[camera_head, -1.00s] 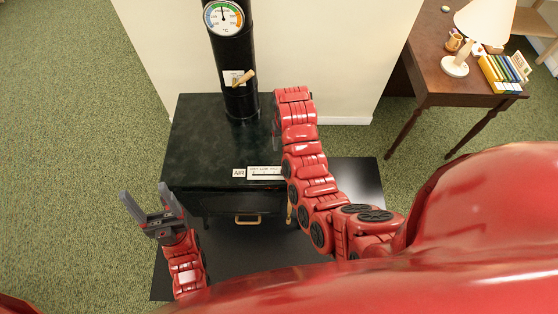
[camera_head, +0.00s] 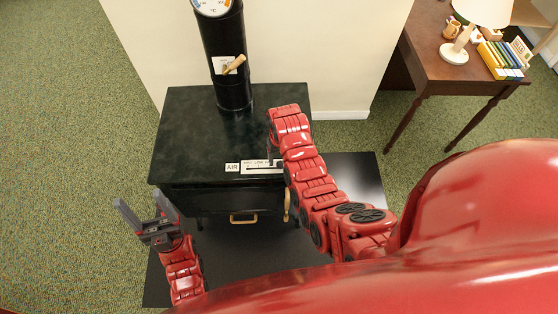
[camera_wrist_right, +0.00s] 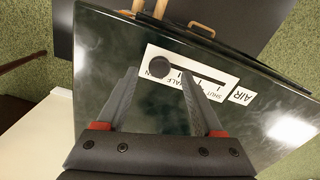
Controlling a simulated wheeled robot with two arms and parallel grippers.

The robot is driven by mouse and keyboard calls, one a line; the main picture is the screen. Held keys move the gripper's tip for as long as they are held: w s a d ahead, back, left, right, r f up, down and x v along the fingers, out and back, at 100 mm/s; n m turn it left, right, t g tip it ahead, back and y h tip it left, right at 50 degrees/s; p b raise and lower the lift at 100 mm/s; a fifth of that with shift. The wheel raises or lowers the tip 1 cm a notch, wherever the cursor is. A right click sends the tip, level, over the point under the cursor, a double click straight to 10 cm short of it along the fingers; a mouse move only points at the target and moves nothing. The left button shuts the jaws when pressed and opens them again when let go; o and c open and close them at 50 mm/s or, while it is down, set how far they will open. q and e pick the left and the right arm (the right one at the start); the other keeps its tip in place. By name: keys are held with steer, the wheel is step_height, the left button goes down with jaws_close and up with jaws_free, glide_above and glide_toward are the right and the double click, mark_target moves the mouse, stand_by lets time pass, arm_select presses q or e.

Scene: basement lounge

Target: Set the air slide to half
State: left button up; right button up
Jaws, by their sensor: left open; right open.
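The air slide is a white plate (camera_head: 255,167) on the front of the black stove's top, beside an AIR label (camera_head: 232,168). In the right wrist view the plate (camera_wrist_right: 204,80) reads SHUT, HALF and OPEN along a dark slot. Its round dark knob (camera_wrist_right: 160,65) sits at the OPEN end. My right gripper (camera_wrist_right: 159,79) is open above the plate, with the knob showing between its fingertips; I cannot tell whether they touch it. In the head view my right arm hides part of the plate. My left gripper (camera_head: 141,203) is open and empty, left of the stove front.
The stove top (camera_head: 190,130) is otherwise bare, with a black flue pipe (camera_head: 232,85) behind carrying a wooden-handled damper (camera_head: 234,64). A door handle (camera_head: 243,218) is on the stove front. A wooden table (camera_head: 440,70) with a lamp (camera_head: 455,53) stands at right.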

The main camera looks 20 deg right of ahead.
steer(key=shift+f, duration=1)
jaws_close()
stand_by(0.9)
